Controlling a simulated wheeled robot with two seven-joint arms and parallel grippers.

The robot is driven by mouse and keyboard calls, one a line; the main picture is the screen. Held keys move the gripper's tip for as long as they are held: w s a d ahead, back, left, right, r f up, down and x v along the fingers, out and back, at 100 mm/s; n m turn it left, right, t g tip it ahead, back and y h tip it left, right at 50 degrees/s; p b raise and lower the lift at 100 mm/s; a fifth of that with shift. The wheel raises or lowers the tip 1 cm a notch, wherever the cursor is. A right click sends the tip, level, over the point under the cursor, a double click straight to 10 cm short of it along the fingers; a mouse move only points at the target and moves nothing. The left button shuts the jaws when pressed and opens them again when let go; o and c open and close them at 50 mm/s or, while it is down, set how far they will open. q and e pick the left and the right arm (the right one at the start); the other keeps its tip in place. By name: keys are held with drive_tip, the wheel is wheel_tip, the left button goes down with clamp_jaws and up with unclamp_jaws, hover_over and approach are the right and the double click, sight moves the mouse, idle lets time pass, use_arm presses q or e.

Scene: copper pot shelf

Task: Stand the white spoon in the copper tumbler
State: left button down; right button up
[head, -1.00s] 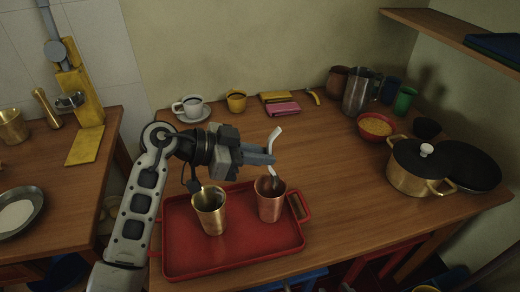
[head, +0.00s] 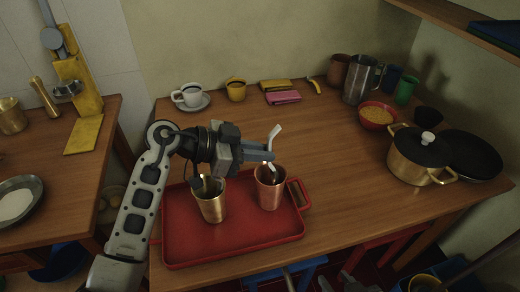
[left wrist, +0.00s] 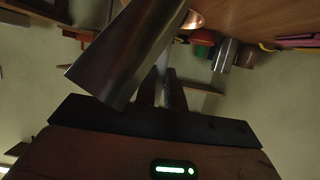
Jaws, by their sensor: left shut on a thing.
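The white spoon (head: 275,133) is held upright, slightly tilted, in my left gripper (head: 268,154), which is shut on it. Its bent upper end rises above the fingers. Its lower part comes down at the mouth of the copper tumbler (head: 270,192), which stands upright on the right of the red tray. The spoon's lowest end is hidden, so its depth inside cannot be told. In the left wrist view the spoon (left wrist: 162,65) shows between the fingers (left wrist: 160,92), partly behind a large dark metal cylinder. My right gripper is not in view.
A brass tumbler (head: 211,205) stands on the red tray (head: 240,245) left of the copper one, under my left wrist. A cup on a saucer (head: 190,98), a yellow mug (head: 236,90) and a lidded pot (head: 418,158) stand farther off. The table's middle is clear.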

use_arm(q)
drive_tip(key=c, duration=1.4)
unclamp_jaws()
drive_tip(key=shift+a, duration=0.1)
drive_tip(key=v, duration=1.5)
drive_tip(key=shift+a+r, duration=0.15)
drive_tip(key=shift+a, duration=0.2)
drive_tip(key=shift+s, duration=0.1)
